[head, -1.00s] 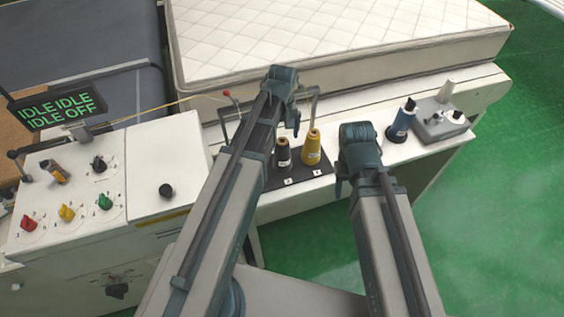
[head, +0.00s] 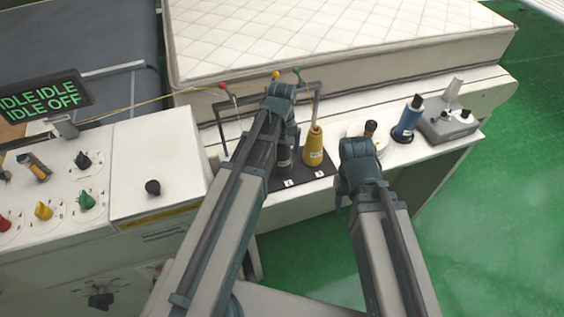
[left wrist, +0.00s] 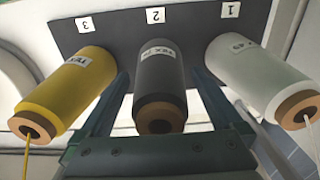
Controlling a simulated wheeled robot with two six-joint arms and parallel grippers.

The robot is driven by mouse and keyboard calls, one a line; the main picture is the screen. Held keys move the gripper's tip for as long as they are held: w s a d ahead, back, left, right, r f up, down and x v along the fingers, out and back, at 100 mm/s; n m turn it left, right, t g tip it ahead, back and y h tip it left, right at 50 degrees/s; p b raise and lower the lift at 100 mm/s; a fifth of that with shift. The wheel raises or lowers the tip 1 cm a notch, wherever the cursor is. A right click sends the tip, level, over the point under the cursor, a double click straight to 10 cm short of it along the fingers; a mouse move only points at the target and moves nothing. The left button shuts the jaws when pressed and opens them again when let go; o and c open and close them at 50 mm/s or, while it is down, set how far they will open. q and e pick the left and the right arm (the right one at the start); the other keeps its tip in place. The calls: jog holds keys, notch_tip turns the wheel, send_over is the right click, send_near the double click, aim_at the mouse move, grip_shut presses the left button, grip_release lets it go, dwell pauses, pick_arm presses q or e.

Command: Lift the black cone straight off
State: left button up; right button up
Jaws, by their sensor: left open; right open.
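The black cone (left wrist: 160,80) stands on position 2 of a dark base plate (left wrist: 118,30) in the left wrist view, its brown core end towards the camera. In the head view the black cone (head: 284,158) is partly hidden by my left arm. My left gripper (left wrist: 160,105) is open, one finger on each side of the black cone; I cannot tell whether they touch it. It also shows in the head view (head: 290,143). My right gripper (head: 342,196) is open, right of the plate and apart from the cones.
A yellow cone (left wrist: 65,90) and a white cone (left wrist: 265,80) stand close on either side of the black one, with threads leading off. A guide frame (head: 318,95) rises behind. A blue cone (head: 407,121) and a grey box (head: 447,125) stand further right.

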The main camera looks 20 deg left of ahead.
pick_arm(q)
jog(key=shift+f, duration=0.5)
jog(key=shift+r, duration=0.1)
jog(key=shift+c, duration=0.2)
grip_shut()
